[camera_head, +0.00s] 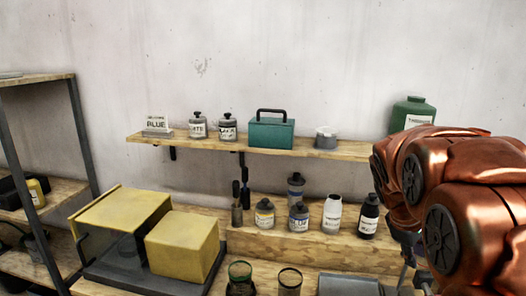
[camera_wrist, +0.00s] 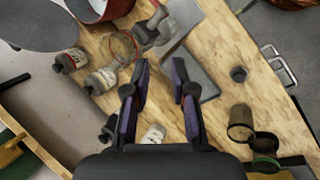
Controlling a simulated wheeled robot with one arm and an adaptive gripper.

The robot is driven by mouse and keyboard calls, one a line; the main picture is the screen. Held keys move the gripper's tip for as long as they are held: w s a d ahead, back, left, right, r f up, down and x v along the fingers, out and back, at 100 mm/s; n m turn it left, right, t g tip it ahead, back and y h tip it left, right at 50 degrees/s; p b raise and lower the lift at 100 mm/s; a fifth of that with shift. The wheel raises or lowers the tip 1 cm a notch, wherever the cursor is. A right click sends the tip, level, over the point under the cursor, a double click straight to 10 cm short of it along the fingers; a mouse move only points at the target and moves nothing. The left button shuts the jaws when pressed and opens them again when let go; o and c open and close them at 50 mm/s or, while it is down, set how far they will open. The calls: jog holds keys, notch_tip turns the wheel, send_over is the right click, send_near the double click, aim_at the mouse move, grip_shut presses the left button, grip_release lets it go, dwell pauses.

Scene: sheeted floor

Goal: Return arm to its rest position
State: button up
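My copper-coloured arm (camera_head: 455,205) is bent at the right side of the head view, in front of the wall shelf's right end. Its gripper end is mostly hidden low behind the arm links there. In the wrist view my gripper (camera_wrist: 160,65) points down over a wooden worktop (camera_wrist: 220,110). Its two purple-padded fingers are apart, with nothing held at the tips. A pale-labelled container (camera_wrist: 153,133) shows between the finger bases, seemingly below them.
The workbench carries a yellow box (camera_head: 182,248), several bottles (camera_head: 333,213) and glass jars (camera_head: 290,281). Above it, a wall shelf (camera_head: 185,142) holds a teal toolbox (camera_head: 271,133) and a green jug (camera_head: 412,113). A shelving rack (camera_head: 78,130) stands left. Bottles (camera_wrist: 70,60) lie near the fingers' left.

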jog(key=s+a+f+m+g+y, duration=0.1)
jog(key=s+a+f+m+y, duration=0.1)
jog(key=s+a, duration=0.7)
jog(key=s+a+f+m+g+y, duration=0.1)
jog(key=s+a+f+m+y, duration=0.2)
jog(key=s, duration=1.4)
jog(key=a+f+b, duration=0.1)
jog(key=a+f, duration=0.3)
jog(key=a, duration=0.2)
jog(key=shift+s+a+f+m+g, duration=0.2)
jog(key=shift+s+f+m+g, duration=0.1)
jog(key=shift+s+m+g, duration=0.1)
